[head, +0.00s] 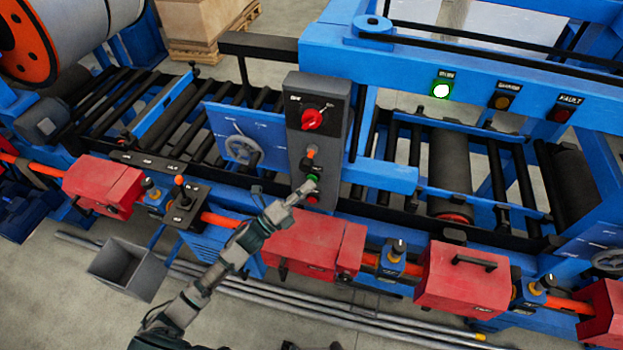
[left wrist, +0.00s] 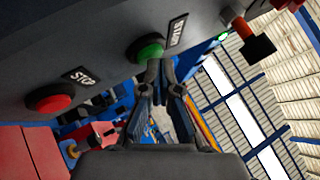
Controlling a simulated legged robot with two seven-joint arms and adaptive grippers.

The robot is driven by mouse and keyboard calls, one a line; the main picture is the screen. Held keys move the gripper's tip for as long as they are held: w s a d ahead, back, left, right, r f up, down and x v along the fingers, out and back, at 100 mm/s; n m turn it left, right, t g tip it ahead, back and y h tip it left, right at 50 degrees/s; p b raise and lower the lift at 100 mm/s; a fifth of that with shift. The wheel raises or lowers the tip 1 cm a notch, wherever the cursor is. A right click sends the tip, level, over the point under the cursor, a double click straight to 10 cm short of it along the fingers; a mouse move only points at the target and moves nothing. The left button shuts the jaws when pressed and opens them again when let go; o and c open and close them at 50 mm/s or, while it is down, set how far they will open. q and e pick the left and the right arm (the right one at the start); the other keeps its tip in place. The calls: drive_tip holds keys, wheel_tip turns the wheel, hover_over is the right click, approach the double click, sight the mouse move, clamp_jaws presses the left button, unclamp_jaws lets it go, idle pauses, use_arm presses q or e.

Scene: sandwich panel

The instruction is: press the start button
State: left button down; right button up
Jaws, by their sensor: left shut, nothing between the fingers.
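The start button (left wrist: 150,48) is green and round, beside a START label on a grey panel face in the left wrist view. In the head view the green button (head: 312,177) is small on the dark control box (head: 320,125). A red stop button (left wrist: 50,98) with a STOP label sits to its left in the wrist view. My left gripper (head: 308,187) is shut and empty, its tips close in front of the panel. In the wrist view its fingertips (left wrist: 162,68) overlap the lower edge of the green button; I cannot tell whether they touch. My right gripper is not in view.
A red rotary switch (head: 312,118) and an orange-tipped lever (head: 309,154) sit above the button. Red boxes (head: 315,243) line the blue machine's front. A green lamp (head: 440,90) is lit on the upper beam. A grey bin (head: 128,268) stands on the floor.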

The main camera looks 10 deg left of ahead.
use_arm(q)
drive_tip(key=s+p, duration=0.1)
drive_tip(key=s, duration=0.5)
drive_tip(key=shift+a, duration=0.1)
idle(0.8)
